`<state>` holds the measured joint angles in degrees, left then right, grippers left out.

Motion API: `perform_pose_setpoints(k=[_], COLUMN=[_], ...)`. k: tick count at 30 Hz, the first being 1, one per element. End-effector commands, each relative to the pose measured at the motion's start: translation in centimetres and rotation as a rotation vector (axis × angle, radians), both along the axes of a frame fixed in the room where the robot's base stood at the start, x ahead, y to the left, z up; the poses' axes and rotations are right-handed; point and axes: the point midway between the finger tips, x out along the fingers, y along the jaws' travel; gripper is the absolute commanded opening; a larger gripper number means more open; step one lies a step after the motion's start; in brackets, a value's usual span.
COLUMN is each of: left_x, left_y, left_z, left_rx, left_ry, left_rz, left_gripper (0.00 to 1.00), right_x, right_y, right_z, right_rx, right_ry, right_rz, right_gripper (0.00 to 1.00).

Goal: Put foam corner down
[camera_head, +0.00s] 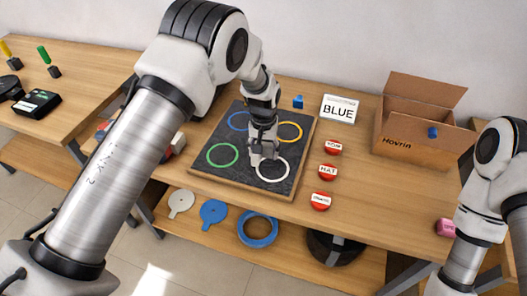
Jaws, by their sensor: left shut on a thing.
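My left gripper (260,154) comes down over the dark mesh pad (223,172) on the table, between the green ring and the white ring. It is shut on a small pale piece (254,160), which I take to be the foam corner. The fingers hide much of this piece, and I cannot tell whether it touches the pad. The pad bears a blue ring (238,121), a yellow ring (289,131), a green ring (222,155) and a white ring (272,169). My right arm shows at the right edge, but its gripper is out of view.
Several red buttons with labels (328,172) stand in a column right of the pad. A sign reading BLUE (339,109) and a small blue block (298,102) are behind. An open cardboard box (405,144) stands at the back right. A pink block (445,228) lies near my right arm.

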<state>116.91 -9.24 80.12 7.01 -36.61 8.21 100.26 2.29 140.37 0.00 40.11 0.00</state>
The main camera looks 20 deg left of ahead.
Motion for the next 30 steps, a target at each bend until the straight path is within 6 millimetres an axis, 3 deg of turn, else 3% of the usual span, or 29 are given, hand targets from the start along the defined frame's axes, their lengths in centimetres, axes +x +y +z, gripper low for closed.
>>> perform_pose_setpoints(k=[7, 12, 15, 22, 30], left_x=[-6.0, -11.2, -13.0, -14.9, -15.3], left_y=[-1.6, -3.0, -3.6, -4.2, -4.3], left_z=[1.6, 2.8, 2.8, 1.7, 1.3], left_rx=[0.003, 0.005, 0.003, -0.001, 0.001], left_ry=[0.008, 0.01, 0.007, 0.002, 0.0], left_rz=[-0.002, 0.0, -0.002, -0.001, -0.002], left_gripper=[0.43, 0.43, 0.43, 0.43, 0.43], right_x=[0.0, 0.0, 0.0, 0.0, 0.0], right_y=[0.0, 0.0, 0.0, 0.0, 0.0], right_z=[4.9, 10.6, 13.6, 14.5, 14.5], right_rx=[0.0, 0.0, 0.0, 0.0, 0.0], right_ry=[0.0, 0.0, 0.0, 0.001, 0.0], right_rz=[0.0, 0.0, 0.0, 0.0, 0.0], right_gripper=[0.67, 0.67, 0.67, 0.67, 0.67])
